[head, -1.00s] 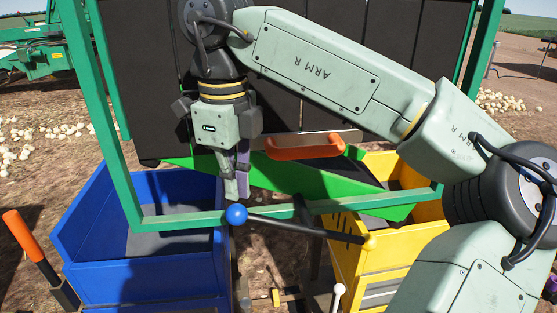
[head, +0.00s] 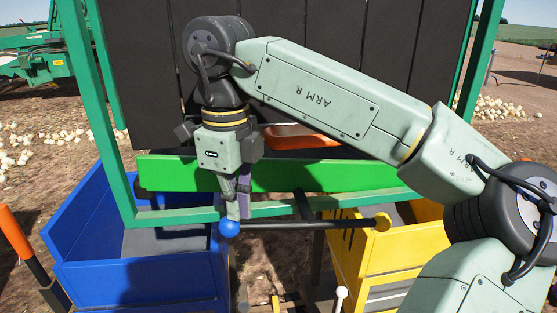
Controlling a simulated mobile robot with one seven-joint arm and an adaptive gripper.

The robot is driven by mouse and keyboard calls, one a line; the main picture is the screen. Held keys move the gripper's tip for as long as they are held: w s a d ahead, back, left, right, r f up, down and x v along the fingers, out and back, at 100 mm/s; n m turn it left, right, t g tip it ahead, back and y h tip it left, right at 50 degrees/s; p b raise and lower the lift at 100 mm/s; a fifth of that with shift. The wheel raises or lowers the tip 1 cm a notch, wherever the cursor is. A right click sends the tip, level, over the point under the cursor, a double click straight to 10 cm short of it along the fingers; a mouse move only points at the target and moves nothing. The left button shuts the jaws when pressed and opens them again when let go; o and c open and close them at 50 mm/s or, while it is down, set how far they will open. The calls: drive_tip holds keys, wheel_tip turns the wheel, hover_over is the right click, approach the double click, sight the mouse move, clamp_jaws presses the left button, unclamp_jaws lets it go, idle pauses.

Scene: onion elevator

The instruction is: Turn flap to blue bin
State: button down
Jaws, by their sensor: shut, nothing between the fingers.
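The green flap (head: 330,177) lies about level behind the frame, above the two bins. A dark lever bar (head: 300,224) runs nearly level below it, with a blue ball (head: 229,228) on its left end and a yellow ball (head: 382,222) on its right end. The blue bin (head: 140,275) stands at the left and the yellow bin (head: 400,248) at the right, partly hidden by my arm. My gripper (head: 238,207) points down, shut and empty, with its fingertips right at the top of the blue ball; they seem to touch it.
A green frame (head: 98,125) surrounds the dark conveyor panel (head: 330,80). An orange-gripped lever (head: 15,232) stands at the far left, and a white knob (head: 341,292) is low at the centre.

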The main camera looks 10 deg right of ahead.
sight(237, 231)
drive_tip(key=shift+f+b, duration=1.9)
drive_tip(key=shift+f, duration=1.05)
drive_tip(key=shift+r, duration=0.1)
drive_tip(key=s+r+p, duration=0.3)
drive_tip(key=s+r, duration=0.1)
drive_tip(key=r, duration=0.1)
drive_tip(key=shift+s, duration=0.5)
drive_tip(key=shift+f, duration=0.1)
